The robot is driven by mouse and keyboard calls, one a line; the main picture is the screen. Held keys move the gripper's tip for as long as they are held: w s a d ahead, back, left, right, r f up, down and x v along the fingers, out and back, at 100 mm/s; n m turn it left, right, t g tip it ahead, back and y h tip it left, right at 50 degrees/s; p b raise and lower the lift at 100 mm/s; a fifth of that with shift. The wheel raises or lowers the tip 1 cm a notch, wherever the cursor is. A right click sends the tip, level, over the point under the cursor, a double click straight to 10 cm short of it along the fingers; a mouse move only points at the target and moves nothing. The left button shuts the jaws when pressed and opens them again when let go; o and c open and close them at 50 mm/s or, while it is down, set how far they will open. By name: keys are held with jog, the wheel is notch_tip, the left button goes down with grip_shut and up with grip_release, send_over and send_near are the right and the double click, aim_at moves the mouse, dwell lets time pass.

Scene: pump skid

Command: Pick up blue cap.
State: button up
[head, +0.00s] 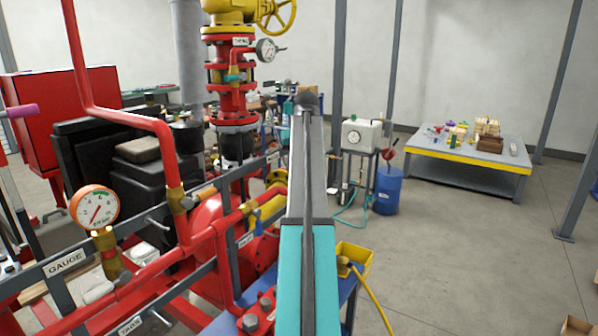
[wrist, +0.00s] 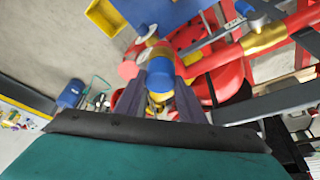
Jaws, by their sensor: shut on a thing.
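In the wrist view, the blue cap (wrist: 160,76) sits between the two dark fingers of my gripper (wrist: 160,65). The gripper is shut on it. Yellow shows just below and above the blue part. Whether the cap touches anything beyond the fingers cannot be told. In the head view, my arm hides the gripper, and I cannot make out the cap there.
Red pipework with a pressure gauge (head: 95,207) fills the left. A yellow bin (head: 354,262) stands right of my arm. A blue drum (head: 387,190) and a grey table (head: 462,170) with small objects stand farther back. Floor at right is mostly clear.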

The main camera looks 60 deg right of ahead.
jog(key=shift+r+b, duration=0.95)
jog(key=shift+r, duration=0.6)
jog(key=shift+s+a, duration=0.4)
jog(key=shift+s, duration=0.35)
jog(key=s+a+r+b, duration=0.1)
jog(key=s+a+b, duration=0.4)
jog(key=s, duration=0.7)
jog(key=shift+s+a+r, duration=0.2)
jog(key=shift+a+r, duration=0.05)
jog(key=shift+a, duration=0.95)
